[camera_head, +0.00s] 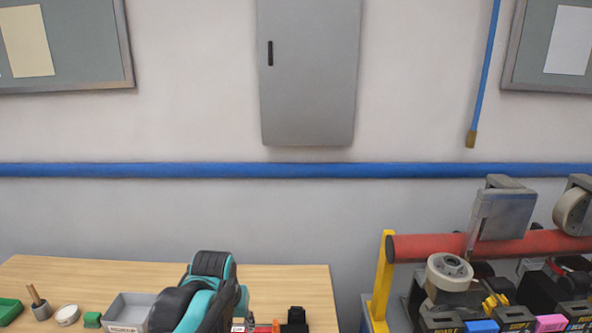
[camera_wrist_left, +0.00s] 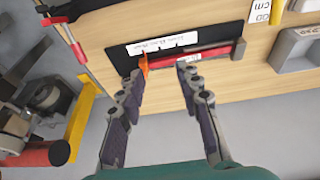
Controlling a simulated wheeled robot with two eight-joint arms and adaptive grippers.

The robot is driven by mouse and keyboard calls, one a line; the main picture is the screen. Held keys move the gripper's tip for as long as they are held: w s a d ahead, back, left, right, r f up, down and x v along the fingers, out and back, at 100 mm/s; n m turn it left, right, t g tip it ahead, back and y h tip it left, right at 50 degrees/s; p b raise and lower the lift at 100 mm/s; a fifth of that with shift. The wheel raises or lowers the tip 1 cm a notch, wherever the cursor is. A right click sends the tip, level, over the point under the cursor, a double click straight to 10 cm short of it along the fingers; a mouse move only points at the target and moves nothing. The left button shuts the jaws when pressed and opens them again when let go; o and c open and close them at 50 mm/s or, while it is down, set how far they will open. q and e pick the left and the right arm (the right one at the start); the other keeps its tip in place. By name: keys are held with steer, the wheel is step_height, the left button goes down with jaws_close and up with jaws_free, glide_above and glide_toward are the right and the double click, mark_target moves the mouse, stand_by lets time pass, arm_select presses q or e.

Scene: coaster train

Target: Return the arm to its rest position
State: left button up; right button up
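My left arm (camera_head: 205,290), teal and black, rises at the bottom middle of the head view, over the wooden table. It hides its own gripper there. In the left wrist view my left gripper (camera_wrist_left: 162,78) has its two fingers spread apart, with nothing held between them. Beyond the fingertips lie a red bar (camera_wrist_left: 200,54) and a small orange piece (camera_wrist_left: 144,64) at a dark tray (camera_wrist_left: 180,38) with a white label. I cannot tell the exact gap between fingertips and bar. My right gripper is in neither view.
The wooden table (camera_head: 290,280) holds a grey bin (camera_head: 128,308), a white cup (camera_head: 67,314) and a green block (camera_head: 92,320) at left. At right stands a track with a red tube (camera_head: 420,246), a yellow post (camera_head: 382,280) and wheeled parts.

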arm_select(q)
steer(key=s+a+f+t+b, duration=0.1)
steer(key=s+a+f+b, duration=0.1)
steer(key=s+f, duration=0.3)
steer(key=s+a+f+t+b, duration=0.2)
steer(key=s+f, duration=0.2)
steer(key=s, duration=0.7)
steer(key=shift+f+t, duration=0.3)
steer(key=shift+f, duration=0.05)
steer(key=shift+a, duration=0.1)
steer(key=shift+c, duration=0.3)
stand_by(0.9)
